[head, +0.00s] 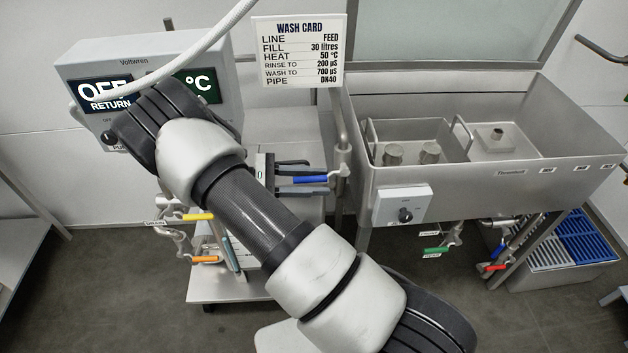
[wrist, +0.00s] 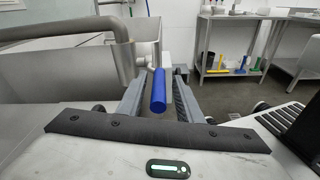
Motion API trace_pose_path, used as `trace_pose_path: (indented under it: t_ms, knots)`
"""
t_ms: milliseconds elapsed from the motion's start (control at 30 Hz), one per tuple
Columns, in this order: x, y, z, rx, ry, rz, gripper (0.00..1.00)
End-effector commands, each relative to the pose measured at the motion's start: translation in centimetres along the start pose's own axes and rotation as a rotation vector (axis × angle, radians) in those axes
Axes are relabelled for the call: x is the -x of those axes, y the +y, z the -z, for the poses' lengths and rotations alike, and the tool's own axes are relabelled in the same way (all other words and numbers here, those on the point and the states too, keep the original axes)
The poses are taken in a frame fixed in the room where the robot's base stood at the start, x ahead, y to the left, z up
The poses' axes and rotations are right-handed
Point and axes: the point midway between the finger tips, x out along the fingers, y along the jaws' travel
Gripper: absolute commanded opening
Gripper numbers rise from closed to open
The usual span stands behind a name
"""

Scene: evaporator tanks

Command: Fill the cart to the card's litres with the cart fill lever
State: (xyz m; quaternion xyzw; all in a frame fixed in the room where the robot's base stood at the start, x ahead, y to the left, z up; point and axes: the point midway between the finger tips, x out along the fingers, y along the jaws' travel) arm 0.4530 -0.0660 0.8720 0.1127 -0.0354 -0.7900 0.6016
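The wash card (head: 298,52) reads FILL 30 litres. A blue lever (head: 311,180) sits on a pipe beside the left end of the sink; no label on it is readable. My gripper (head: 312,177) is at this lever with one finger on each side. In the wrist view the blue handle (wrist: 158,92) points towards me between my gripper's fingertips (wrist: 158,82). The fingers look open, with a narrow gap beside the handle; contact is unclear. The cart (head: 215,290) is largely hidden behind my arm; its litre level cannot be read.
A control box (head: 225,60) shows OFF and RETURN, partly covered by a white hose. Yellow (head: 198,217) and orange (head: 204,259) levers are at the left. The sink (head: 490,170) has a knob box, with green (head: 436,250) and red (head: 492,267) levers below.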

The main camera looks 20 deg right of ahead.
Motion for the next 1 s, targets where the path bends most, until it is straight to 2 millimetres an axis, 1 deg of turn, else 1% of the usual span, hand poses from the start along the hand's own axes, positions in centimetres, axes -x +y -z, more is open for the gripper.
trace_pose_path:
  t_ms: [167, 267, 367, 700, 800, 900, 1000]
  knots:
    - [0.4, 0.1, -0.1, -0.002, 0.002, -0.004, 0.33]
    - [1.3, 0.1, -0.1, -0.002, 0.002, -0.005, 0.33]
    - [3.0, 0.2, 0.0, -0.003, 0.004, -0.007, 0.33]
    - [11.4, 0.1, 0.1, -0.002, 0.004, -0.005, 0.33]
    - [13.5, 0.1, 0.1, -0.003, 0.002, -0.004, 0.33]
    - [15.2, 0.0, 0.1, -0.002, 0.002, -0.003, 0.33]
    - [16.4, 0.1, 0.1, -0.001, 0.001, -0.002, 0.33]
